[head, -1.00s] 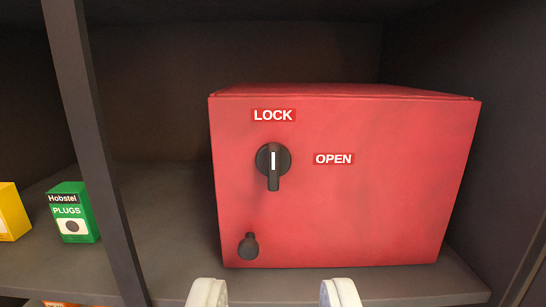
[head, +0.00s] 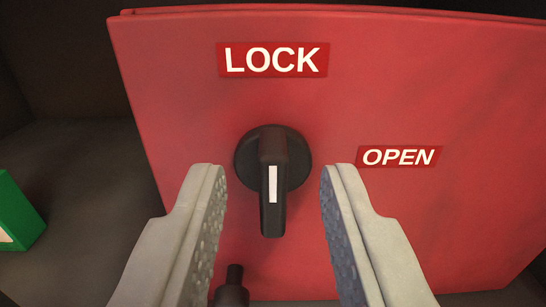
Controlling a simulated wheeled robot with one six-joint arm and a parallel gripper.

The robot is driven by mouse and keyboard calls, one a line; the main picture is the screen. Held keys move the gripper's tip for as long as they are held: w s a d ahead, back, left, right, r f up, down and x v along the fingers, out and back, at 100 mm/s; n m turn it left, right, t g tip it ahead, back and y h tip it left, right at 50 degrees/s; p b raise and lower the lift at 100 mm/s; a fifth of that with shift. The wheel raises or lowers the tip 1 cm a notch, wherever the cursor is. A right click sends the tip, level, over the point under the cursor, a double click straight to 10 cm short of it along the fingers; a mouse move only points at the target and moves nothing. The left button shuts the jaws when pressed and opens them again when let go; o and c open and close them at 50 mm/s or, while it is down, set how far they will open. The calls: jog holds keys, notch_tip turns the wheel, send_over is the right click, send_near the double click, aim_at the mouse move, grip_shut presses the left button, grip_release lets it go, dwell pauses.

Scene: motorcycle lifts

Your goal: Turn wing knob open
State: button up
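The black wing knob (head: 272,165) sits on the front of a red box (head: 420,90). Its grip stands upright, with the white mark in line with the LOCK label (head: 273,60) above it. The OPEN label (head: 398,157) is to the right of the knob. My gripper (head: 273,190) is open, with one pale finger on each side of the knob's grip. Gaps show between the fingers and the grip. Whether the fingertips reach as deep as the grip is hard to tell.
A small black fitting (head: 231,287) is on the box below the knob, partly hidden by my left finger. A green box (head: 17,215) stands on the dark shelf (head: 85,190) at the left. The box face right of the knob is bare apart from the label.

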jog(key=shift+w, duration=0.2)
grip_shut()
